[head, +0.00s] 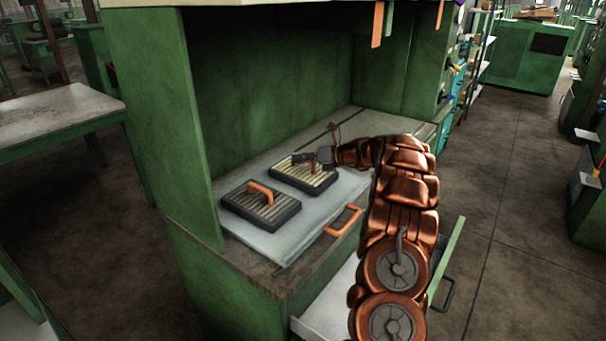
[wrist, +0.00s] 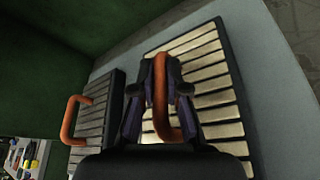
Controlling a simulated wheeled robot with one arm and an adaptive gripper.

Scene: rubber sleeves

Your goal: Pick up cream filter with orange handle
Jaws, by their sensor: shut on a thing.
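The cream filter (head: 323,181) is a slatted block in a dark frame, lying on a grey tray in the green cabinet. It fills the middle right of the wrist view (wrist: 208,75). Its orange handle (wrist: 160,95) stands between my fingers. My gripper (head: 314,161) is above this filter, and in the wrist view my gripper (wrist: 158,92) is shut on the handle from both sides. The filter appears to rest on the tray; any small gap under it cannot be told. My arm covers part of the filter's far right side in the head view.
A second, darker filter (head: 250,212) with an orange handle lies to the left; it also shows in the wrist view (wrist: 92,128). The grey tray (head: 285,246) has an orange handle (head: 343,220) at its front. Green cabinet walls (head: 165,120) stand left and behind.

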